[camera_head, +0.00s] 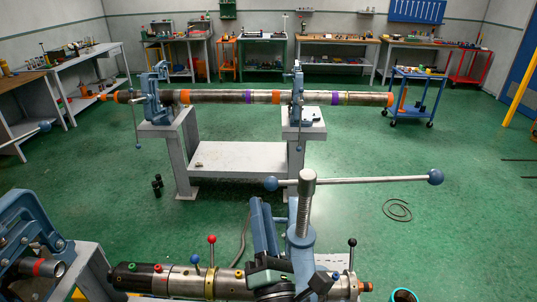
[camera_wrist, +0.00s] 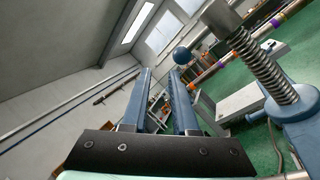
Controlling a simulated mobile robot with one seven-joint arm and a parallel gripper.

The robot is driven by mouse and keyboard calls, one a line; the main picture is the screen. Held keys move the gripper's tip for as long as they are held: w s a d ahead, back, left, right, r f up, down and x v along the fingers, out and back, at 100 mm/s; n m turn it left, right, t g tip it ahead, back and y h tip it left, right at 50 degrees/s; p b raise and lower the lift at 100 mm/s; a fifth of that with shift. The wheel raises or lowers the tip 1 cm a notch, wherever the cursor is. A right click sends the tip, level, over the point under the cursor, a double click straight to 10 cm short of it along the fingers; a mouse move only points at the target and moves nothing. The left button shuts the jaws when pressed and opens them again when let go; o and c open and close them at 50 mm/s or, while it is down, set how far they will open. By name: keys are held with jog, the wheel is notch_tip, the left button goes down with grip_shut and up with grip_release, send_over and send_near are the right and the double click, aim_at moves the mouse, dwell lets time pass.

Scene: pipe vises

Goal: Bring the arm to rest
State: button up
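My gripper (camera_wrist: 161,74) shows in the wrist view as two long blue fingers reaching out from a dark plate. The fingers stand apart, with background visible between them and nothing held. In the head view my gripper (camera_head: 265,215) is at the lower middle, over the near pipe and close to the left of the vise screw. The near pipe vise has a threaded screw (camera_head: 307,205) and a long bar handle (camera_head: 350,181) with blue ball ends. The screw also shows close on the right in the wrist view (camera_wrist: 250,60). My gripper hides part of the pipe and vise.
The near pipe (camera_head: 180,280) carries small coloured knobs. Another blue vise (camera_head: 30,240) stands at lower left. A long banded pipe (camera_head: 220,97) lies across two vises farther back. Benches line the walls. A blue cart (camera_head: 415,95) stands at right. Green floor at right is mostly clear.

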jog(key=s+d+r+m+t+h+b, duration=0.1)
jog(key=s+d+r+m+t+h, duration=0.3)
jog(key=r+m, duration=0.7)
jog(key=s+d+r+m+h+b, duration=0.15)
jog(key=r+m+h, duration=0.35)
jog(key=r+m, duration=0.65)
jog(key=s+a+r+m+t+y+b, duration=0.1)
jog(key=s+a+r+m+y, duration=0.3)
jog(key=s+r, duration=0.5)
notch_tip(320, 180, up, 3)
jog(key=shift+s+a+r+m+t+y, duration=0.15)
jog(key=shift+a+m+t+y, duration=0.05)
jog(key=shift+m+t+y, duration=0.35)
